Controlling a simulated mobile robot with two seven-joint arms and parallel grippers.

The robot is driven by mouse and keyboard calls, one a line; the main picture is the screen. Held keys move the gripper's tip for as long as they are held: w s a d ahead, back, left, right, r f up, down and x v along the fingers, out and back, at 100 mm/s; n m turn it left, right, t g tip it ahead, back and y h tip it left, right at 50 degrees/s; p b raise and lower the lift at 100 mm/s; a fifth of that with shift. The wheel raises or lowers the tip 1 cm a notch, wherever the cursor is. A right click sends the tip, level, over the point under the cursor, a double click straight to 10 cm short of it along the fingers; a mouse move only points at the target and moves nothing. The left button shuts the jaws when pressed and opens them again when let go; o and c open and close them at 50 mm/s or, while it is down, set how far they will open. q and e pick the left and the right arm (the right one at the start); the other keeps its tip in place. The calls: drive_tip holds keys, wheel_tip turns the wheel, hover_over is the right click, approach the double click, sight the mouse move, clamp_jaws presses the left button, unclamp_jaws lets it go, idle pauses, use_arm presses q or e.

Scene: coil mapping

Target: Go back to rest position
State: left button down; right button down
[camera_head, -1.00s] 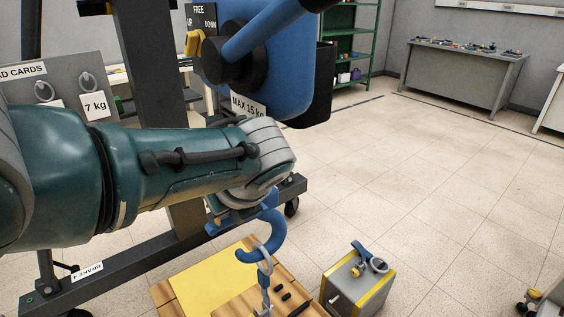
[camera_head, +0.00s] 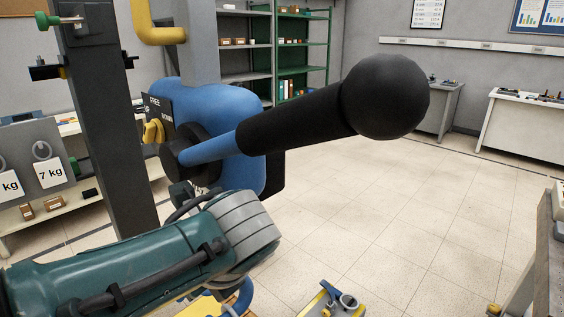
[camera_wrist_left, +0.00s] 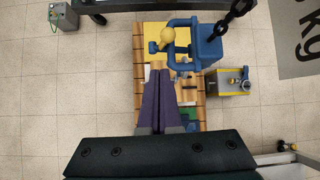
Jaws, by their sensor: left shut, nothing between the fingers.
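My left arm reaches in from the left in the head view, its wrist in front of a blue hoist (camera_head: 215,108). My left gripper is out of sight there. In the left wrist view my left gripper (camera_wrist_left: 159,72) is shut and empty, its two purple fingers together. A blue hook block (camera_wrist_left: 207,45) hangs from a dark chain (camera_wrist_left: 236,14) just beyond and right of the fingertips, apart from them as far as I can tell. Part of the blue hook (camera_head: 242,296) shows at the head view's bottom edge. My right gripper is not in view.
The hoist's lever (camera_head: 297,128) with a black ball end juts right across the head view. A wooden pallet (camera_wrist_left: 138,70) lies below the gripper, with a grey-yellow box (camera_wrist_left: 231,87) beside it. Open tiled floor (camera_head: 380,215) spreads to the right.

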use_arm(q)
drive_tip(key=s+d+f+n+g+h, duration=0.1)
drive_tip(key=s+d+f+n+h, duration=0.1)
drive_tip(key=s+n, duration=0.35)
drive_tip(key=s+d+f+n+g+h, duration=0.1)
drive_tip(key=s+d+f+n+h, duration=0.1)
drive_tip(key=s+n, duration=0.3)
drive_tip(key=s+a+r+n+h, duration=0.1)
drive_tip(key=s+a+r+n, duration=0.25)
drive_tip(key=s+n, duration=0.35)
drive_tip(key=s+a+r+n+h, duration=0.1)
drive_tip(key=s+a+r+n, duration=0.2)
drive_tip(key=s+r+n, duration=0.35)
wheel_tip(320, 180, up, 31)
drive_tip(key=s+m+p, duration=0.1)
drive_tip(key=p, duration=3.1)
drive_tip(key=shift+s+a+r+t, duration=0.2)
drive_tip(key=shift+s+t, duration=0.1)
drive_tip(key=shift+t, duration=0.1)
